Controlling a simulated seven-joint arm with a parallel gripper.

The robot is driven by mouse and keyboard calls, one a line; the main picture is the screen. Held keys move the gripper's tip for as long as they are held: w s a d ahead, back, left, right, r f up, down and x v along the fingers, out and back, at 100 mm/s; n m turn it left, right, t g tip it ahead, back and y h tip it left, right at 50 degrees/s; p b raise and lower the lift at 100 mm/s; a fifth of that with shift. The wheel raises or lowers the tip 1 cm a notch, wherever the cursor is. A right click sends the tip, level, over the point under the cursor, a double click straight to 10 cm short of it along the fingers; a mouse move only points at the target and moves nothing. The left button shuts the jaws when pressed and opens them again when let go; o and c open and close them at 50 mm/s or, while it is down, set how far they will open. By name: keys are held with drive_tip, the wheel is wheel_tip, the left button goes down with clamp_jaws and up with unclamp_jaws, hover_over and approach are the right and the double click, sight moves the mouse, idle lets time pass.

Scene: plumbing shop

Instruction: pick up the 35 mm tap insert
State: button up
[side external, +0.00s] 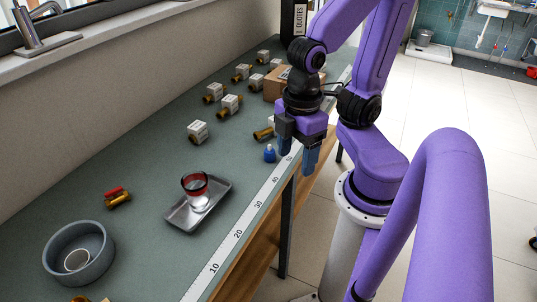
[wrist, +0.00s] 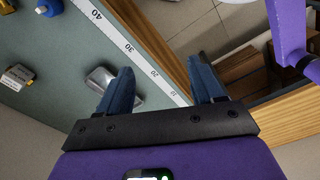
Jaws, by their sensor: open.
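Several brass pieces with white labelled tags lie on the green bench, among them one in front (side external: 198,132), one behind it (side external: 229,105) and one farther back (side external: 242,72). The label sizes are too small to read, so I cannot tell which is the 35 mm tap insert. A brass piece (side external: 264,133) lies near the bench edge, left of my gripper. The wrist view shows one tagged brass piece (wrist: 18,77) at the far left. My gripper (side external: 296,152) is open and empty, pointing down above the bench's front edge; its blue fingers (wrist: 163,68) straddle the edge in the wrist view.
A blue bottle-like item (side external: 270,154) stands near the ruler strip (side external: 236,237) along the edge. A red-handled valve (side external: 116,197), grey bowl (side external: 105,262) and cardboard box (side external: 271,86) are also on the bench.

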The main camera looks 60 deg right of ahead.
drive_tip(key=n+h, duration=0.6)
drive_tip(key=h, duration=0.8)
approach(269, 151)
drive_tip(key=x, duration=0.5)
drive_tip(key=shift+w+f, duration=0.15)
drive_tip(key=shift+f, duration=0.2)
drive_tip(key=shift+r+x, duration=0.2)
drive_tip(key=shift+x, duration=2.5)
drive_tip(key=c, duration=1.1)
